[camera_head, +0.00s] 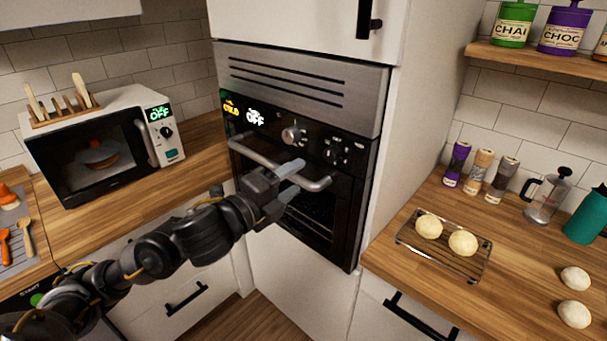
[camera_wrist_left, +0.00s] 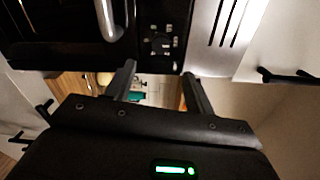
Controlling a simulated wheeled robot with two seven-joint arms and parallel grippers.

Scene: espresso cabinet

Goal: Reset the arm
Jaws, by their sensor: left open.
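My left gripper (camera_head: 286,188) is open in front of the built-in oven (camera_head: 300,150) in the head view. Its fingers appear near the oven's silver bar handle (camera_head: 262,160), and the gap between them looks empty. In the left wrist view my two fingers (camera_wrist_left: 160,92) are spread apart, with nothing between them. The oven handle (camera_wrist_left: 108,18) shows there at the top, beyond the fingers. The oven door looks shut, and its display reads COLD and OFF. My right gripper is in neither view.
A microwave (camera_head: 100,150) reading OFF stands on the left counter. On the right counter, a wire rack (camera_head: 484,262) holds two pale dough balls, with two more loose beside it (camera_head: 575,279). Spice jars (camera_head: 480,172), a French press (camera_head: 546,200) and a teal bottle (camera_head: 587,217) stand behind.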

